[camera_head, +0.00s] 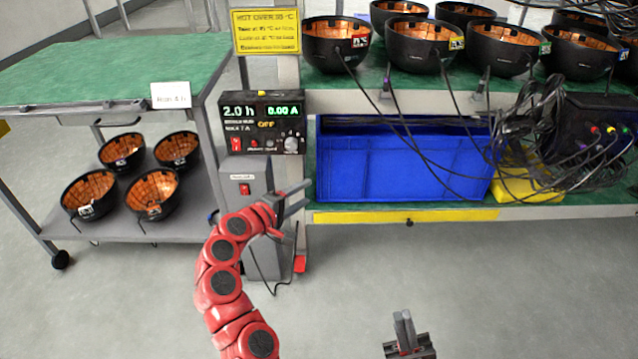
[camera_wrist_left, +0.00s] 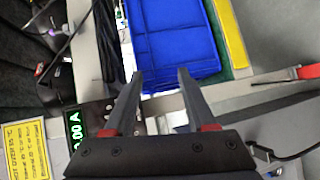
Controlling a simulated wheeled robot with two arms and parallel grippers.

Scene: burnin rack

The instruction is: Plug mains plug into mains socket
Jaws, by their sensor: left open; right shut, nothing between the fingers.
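I cannot make out the mains plug or the mains socket with certainty. A grey cabinet with a red switch (camera_head: 245,188) stands below the power supply (camera_head: 263,125), which reads 2.0 h and 0.00 A. A black cable (camera_head: 268,283) hangs low in front of the cabinet; a black cable (camera_wrist_left: 282,156) also shows in the left wrist view. My left gripper (camera_head: 309,193) is open and empty beside the cabinet, by the rack post; its spread fingers show in the left wrist view (camera_wrist_left: 160,73). My right gripper (camera_head: 403,318) is shut and empty at the bottom of the head view.
A blue bin (camera_head: 400,168) sits on the rack's lower shelf, with tangled black cables (camera_head: 530,135) at right. Black bowls (camera_head: 410,40) stand on the shelf above. A green-topped trolley (camera_head: 110,70) stands left. A red block (camera_head: 300,264) is near the post foot.

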